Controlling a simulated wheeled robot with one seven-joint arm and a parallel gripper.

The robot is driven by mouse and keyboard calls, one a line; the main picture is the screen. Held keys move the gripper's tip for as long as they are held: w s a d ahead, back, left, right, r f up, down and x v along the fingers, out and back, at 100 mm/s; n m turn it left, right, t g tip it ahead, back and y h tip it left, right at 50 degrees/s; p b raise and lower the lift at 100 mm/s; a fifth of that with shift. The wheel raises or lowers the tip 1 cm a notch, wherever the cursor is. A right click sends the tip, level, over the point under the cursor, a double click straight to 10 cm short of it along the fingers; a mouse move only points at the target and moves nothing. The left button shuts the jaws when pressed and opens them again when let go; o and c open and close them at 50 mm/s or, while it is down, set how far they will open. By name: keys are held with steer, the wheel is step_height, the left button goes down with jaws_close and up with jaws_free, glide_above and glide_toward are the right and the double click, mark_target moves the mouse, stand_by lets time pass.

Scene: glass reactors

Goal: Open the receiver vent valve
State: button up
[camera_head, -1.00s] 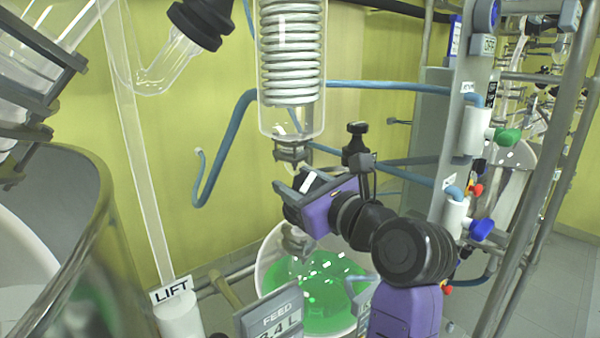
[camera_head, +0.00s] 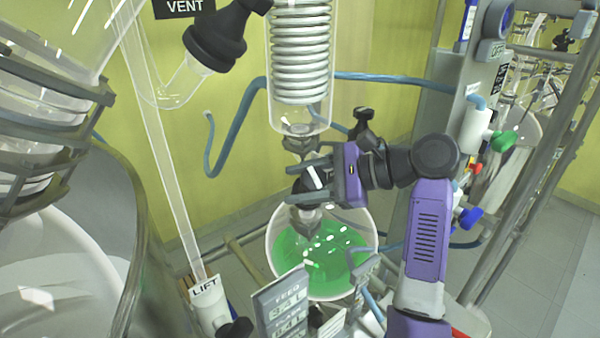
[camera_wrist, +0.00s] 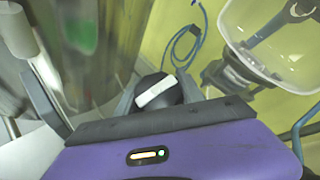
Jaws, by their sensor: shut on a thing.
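A black round knob with a white bar (camera_head: 313,178) sits below the glass coil condenser (camera_head: 300,60), above the bowl of green liquid (camera_head: 325,262). I take it for the valve knob; no label on it is readable. My gripper (camera_head: 304,184) is shut on this knob, one finger above and one below it in the head view. In the wrist view the knob (camera_wrist: 158,92) shows between the fingers, its white bar slanting slightly. The fingers and purple gripper body hide part of the knob and its stem.
A post with blue (camera_head: 467,217) and green (camera_head: 503,141) valve handles stands right of my arm. Blue hoses cross behind. A large glass vessel fills the left side, and a FEED display (camera_head: 283,308) stands below. A VENT sign (camera_head: 184,8) hangs upper left.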

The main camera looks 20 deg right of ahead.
steer(key=n+g, duration=0.3)
steer(key=shift+s+f, duration=0.25)
steer(key=shift+s, duration=0.05)
steer(key=shift+s+f+n+g+h, duration=0.2)
steer(key=shift+n+g+h, duration=0.1)
steer(key=shift+n+g, duration=0.55)
steer(key=shift+s+f+n+g+h, duration=0.15)
steer(key=shift+n+g+h, duration=0.15)
steer(key=shift+n+g, duration=0.55)
steer(key=o, duration=1.4)
steer(key=shift+r, duration=0.15)
steer(key=shift+a, duration=0.1)
